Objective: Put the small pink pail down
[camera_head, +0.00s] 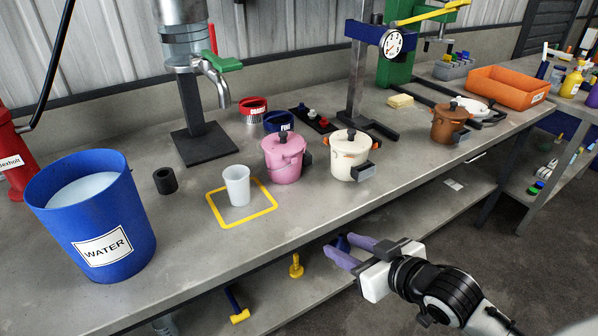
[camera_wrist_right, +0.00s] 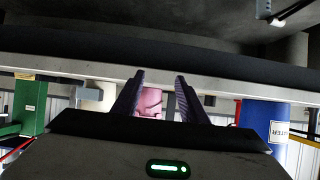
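The small pink pail (camera_head: 283,163) stands upright on the grey bench, with a dark-knobbed pink lid on it. It is just right of a yellow square outline (camera_head: 250,218) and left of a cream pail (camera_head: 346,160). My right gripper (camera_head: 350,250) is in front of the bench's front edge, apart from the pail. Its two purple fingers are spread with nothing between them. In the right wrist view the fingers (camera_wrist_right: 158,98) are also apart, and the pink pail (camera_wrist_right: 150,103) shows in the background between them. My left gripper is not in view.
A white cup (camera_head: 236,186) stands inside the yellow outline. A blue WATER bucket (camera_head: 140,225) is at the left, near a dark ring (camera_head: 165,181). A brown pail (camera_head: 450,123) and orange bin (camera_head: 507,90) are at the right. The bench front right of the cream pail is clear.

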